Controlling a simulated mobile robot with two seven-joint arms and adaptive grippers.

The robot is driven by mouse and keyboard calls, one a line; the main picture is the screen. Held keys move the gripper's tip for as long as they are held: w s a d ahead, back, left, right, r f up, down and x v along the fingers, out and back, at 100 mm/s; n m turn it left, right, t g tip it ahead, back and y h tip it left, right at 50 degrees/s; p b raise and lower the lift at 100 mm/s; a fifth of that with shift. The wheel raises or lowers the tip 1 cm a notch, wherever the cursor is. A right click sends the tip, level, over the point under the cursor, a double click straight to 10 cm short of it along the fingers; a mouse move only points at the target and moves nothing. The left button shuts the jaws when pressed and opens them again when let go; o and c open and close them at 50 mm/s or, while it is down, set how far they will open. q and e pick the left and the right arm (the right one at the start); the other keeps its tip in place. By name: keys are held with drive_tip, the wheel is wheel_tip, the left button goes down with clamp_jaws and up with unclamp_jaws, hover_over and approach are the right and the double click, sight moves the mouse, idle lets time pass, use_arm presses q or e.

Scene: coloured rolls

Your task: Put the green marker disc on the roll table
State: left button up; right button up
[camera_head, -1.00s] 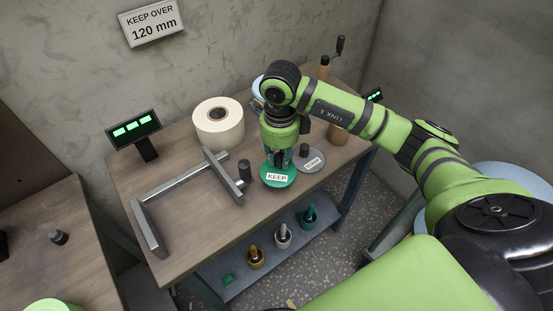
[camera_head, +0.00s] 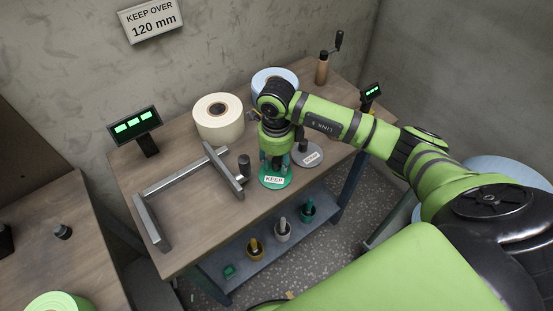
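The green marker disc (camera_head: 273,183), with a white KEEP label, is near the front edge of the wooden roll table (camera_head: 190,215). My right gripper (camera_head: 275,166) points down over the middle of the disc, its fingers close together around where a handle would be. The handle is hidden by the fingers, but the disc has moved with the gripper, so it looks held. I cannot tell whether the disc touches the table top. A grey marker disc (camera_head: 310,158) with a dark knob stands just right of it. My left gripper is out of view.
A cream roll (camera_head: 219,130) and a pale blue roll (camera_head: 276,76) stand at the back. A grey metal frame (camera_head: 188,178) and a dark post (camera_head: 244,165) are left of the disc. A display (camera_head: 134,124) stands at back left.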

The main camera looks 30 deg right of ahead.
sight(277, 160)
drive_tip(key=shift+r, duration=0.2)
wheel_tip(277, 160, up, 12)
drive_tip(key=b, duration=0.3)
idle(0.3)
